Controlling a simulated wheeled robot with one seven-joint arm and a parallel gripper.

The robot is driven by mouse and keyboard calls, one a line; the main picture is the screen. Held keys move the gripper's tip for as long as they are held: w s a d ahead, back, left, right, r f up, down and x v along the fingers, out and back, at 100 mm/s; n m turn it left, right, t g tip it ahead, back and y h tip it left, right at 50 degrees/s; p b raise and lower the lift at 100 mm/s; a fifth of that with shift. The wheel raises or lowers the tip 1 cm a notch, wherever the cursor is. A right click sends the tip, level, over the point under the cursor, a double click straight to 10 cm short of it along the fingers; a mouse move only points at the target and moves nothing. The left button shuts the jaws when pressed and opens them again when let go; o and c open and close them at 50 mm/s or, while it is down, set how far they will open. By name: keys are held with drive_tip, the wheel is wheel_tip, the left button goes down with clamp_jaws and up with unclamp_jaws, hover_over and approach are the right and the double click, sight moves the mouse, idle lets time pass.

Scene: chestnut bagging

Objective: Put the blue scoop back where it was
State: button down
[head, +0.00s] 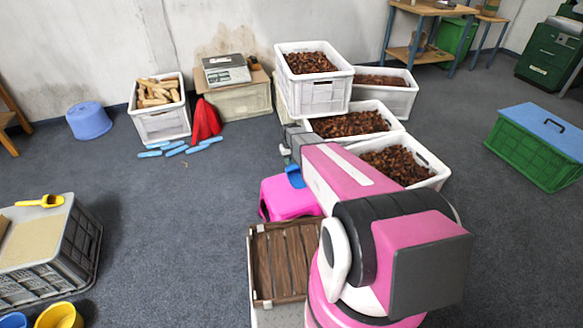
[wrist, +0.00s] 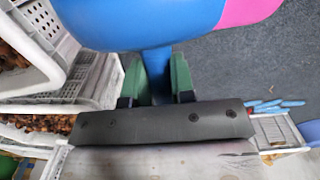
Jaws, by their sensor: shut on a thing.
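The blue scoop (head: 295,178) shows in the head view at the top of a pink box-like stool (head: 283,199). My arm partly hides it. In the wrist view the scoop's wide blue body (wrist: 135,25) fills the top of the picture. Its narrow handle (wrist: 157,68) lies between the two green fingers. My gripper (wrist: 157,82) is shut on that handle. A part of the pink stool (wrist: 248,10) shows beyond the scoop in the wrist view. I cannot tell whether the scoop touches the stool.
White crates of chestnuts (head: 352,124) stand close behind and right of my gripper. A wooden slatted crate (head: 284,262) is in front of the stool. A grey crate (head: 85,240) with a yellow scoop (head: 42,201) stands at left. The floor between (head: 170,220) is clear.

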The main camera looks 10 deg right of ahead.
sight(292, 166)
drive_tip(key=shift+w+d+f, duration=0.15)
drive_tip(key=shift+d+f, duration=0.2)
drive_tip(key=shift+f, duration=1.85)
drive_tip(key=shift+f, duration=0.1)
drive_tip(key=c, duration=1)
unclamp_jaws()
drive_tip(key=shift+o, duration=0.2)
wheel_tip(292, 166, up, 12)
drive_tip(key=shift+f, duration=0.1)
drive_tip(key=shift+s+r, duration=0.2)
drive_tip(key=shift+r, duration=0.1)
drive_tip(key=s+d+r+m, duration=0.1)
drive_tip(key=s+r, duration=0.5)
drive_tip(key=s, duration=0.6)
drive_tip(key=s+r+m, duration=0.1)
drive_tip(key=s+r, duration=0.5)
drive_tip(key=s, duration=0.7)
drive_tip(key=shift+s+d, duration=0.3)
drive_tip(key=shift+d, duration=0.1)
